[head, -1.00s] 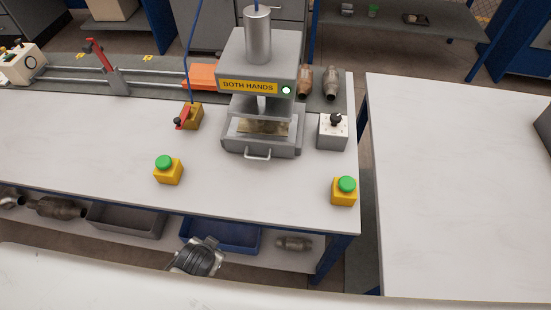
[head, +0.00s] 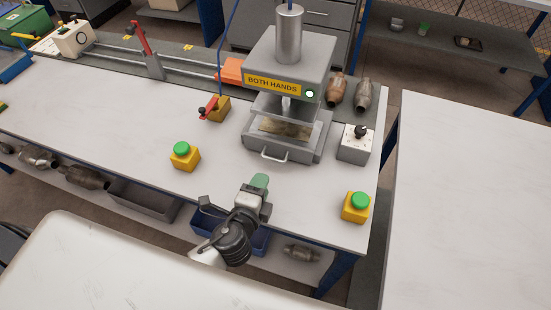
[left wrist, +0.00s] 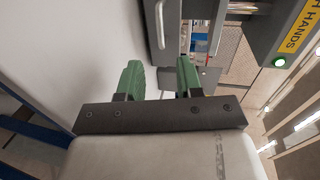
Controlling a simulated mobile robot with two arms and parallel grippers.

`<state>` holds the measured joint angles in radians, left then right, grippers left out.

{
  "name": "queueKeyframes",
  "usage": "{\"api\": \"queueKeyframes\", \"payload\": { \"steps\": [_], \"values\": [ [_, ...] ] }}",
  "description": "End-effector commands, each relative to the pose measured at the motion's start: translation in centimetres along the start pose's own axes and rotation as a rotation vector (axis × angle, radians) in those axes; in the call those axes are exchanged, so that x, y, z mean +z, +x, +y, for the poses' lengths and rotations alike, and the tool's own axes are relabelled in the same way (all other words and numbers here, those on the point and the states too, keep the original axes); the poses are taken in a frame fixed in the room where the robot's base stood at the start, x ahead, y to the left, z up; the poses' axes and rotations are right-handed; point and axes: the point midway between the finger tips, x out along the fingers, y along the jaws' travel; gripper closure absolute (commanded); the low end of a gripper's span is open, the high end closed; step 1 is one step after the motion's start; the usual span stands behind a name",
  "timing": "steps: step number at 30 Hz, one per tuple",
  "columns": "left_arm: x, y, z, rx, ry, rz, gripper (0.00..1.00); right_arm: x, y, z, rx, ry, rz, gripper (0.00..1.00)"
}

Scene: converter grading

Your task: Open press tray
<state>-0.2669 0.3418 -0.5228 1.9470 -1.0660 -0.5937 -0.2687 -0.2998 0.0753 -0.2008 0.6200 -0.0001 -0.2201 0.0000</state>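The press (head: 290,65) stands on the white bench with a "BOTH HANDS" label and a lit lamp. Its grey tray (head: 296,152) sits under the press head, with a light bar handle (head: 274,158) on its front. A brownish piece (head: 284,129) shows inside the press. My left gripper (head: 259,184) is in front of the handle and apart from it, above the bench's front edge. In the left wrist view its two green fingers (left wrist: 160,77) are spread with nothing between them, and the handle (left wrist: 161,25) is ahead. My right gripper is not in view.
Yellow boxes with green buttons stand at left (head: 184,156) and right (head: 356,206) of the bench front. A grey knob box (head: 355,145) is right of the press, and a red-levered yellow block (head: 216,108) is left of it. The bench between the buttons is mostly clear.

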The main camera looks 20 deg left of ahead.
Motion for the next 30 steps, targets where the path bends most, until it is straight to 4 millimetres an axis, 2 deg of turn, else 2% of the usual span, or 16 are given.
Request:
{"api": "queueKeyframes", "payload": {
  "steps": [5, 12, 18, 24, 30],
  "values": [
    [-0.2, 1.8, -0.2, -0.008, 0.018, 0.009, 0.64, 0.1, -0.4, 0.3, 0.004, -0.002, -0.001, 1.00],
    [-0.2, 6.5, -0.2, -0.007, 0.015, 0.007, 0.64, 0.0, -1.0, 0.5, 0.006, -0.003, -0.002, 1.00],
    [-0.2, 9.5, -0.1, -0.005, 0.014, 0.008, 0.64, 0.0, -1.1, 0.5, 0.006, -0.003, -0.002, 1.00],
    [-0.2, 10.7, -0.1, -0.004, 0.012, 0.007, 0.64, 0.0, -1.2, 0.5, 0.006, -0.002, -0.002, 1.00],
    [-0.2, 10.8, 0.0, -0.004, 0.012, 0.007, 0.64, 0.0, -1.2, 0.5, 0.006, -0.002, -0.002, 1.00]
  ]
}}
